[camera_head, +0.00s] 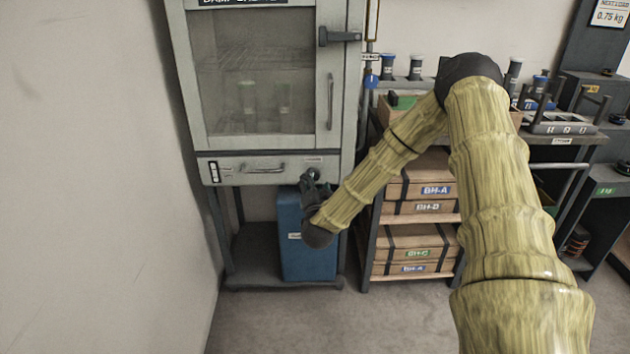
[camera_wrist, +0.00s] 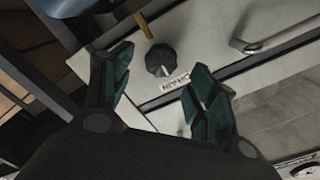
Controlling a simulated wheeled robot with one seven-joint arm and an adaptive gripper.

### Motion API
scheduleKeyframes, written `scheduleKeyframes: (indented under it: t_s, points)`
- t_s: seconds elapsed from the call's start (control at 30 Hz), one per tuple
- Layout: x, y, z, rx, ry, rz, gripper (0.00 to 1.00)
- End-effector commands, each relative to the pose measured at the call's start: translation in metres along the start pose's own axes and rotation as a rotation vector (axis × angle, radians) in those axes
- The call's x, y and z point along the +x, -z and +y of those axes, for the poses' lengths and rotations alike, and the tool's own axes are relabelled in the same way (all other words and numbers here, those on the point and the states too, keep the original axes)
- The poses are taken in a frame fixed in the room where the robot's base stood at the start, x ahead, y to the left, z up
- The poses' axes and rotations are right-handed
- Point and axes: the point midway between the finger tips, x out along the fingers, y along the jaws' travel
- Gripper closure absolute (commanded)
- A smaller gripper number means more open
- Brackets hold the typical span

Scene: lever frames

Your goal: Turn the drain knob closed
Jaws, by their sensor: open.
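The drain knob (camera_wrist: 160,59) is a dark, ridged round knob on the pale cabinet panel, beside a small white label (camera_wrist: 174,82) that appears to read DRAIN. A small light mark shows on its edge near the label. In the wrist view my gripper (camera_wrist: 162,72) is open, with green-padded fingers apart on either side of the knob's line. The knob appears beyond the fingertips, and I see no contact. In the head view my gripper (camera_head: 315,188) is at the cabinet's lower right front, covering part of the knob area.
A blue container (camera_head: 300,250) stands below. A shelf with wooden boxes (camera_head: 415,245) is to the right.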

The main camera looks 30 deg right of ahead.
Motion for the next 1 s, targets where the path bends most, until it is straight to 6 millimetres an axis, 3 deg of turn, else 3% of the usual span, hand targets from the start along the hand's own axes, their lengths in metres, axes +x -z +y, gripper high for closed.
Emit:
scheduleKeyframes:
  t_s: [0.3, 0.5, 1.0]
  points:
    - [-0.058, -0.001, 0.001, -0.001, -0.001, -0.002, 0.41]
    - [-0.081, 0.0, 0.001, -0.001, -0.001, 0.0, 0.41]
    - [-0.088, 0.0, 0.001, 0.0, -0.001, 0.001, 0.41]
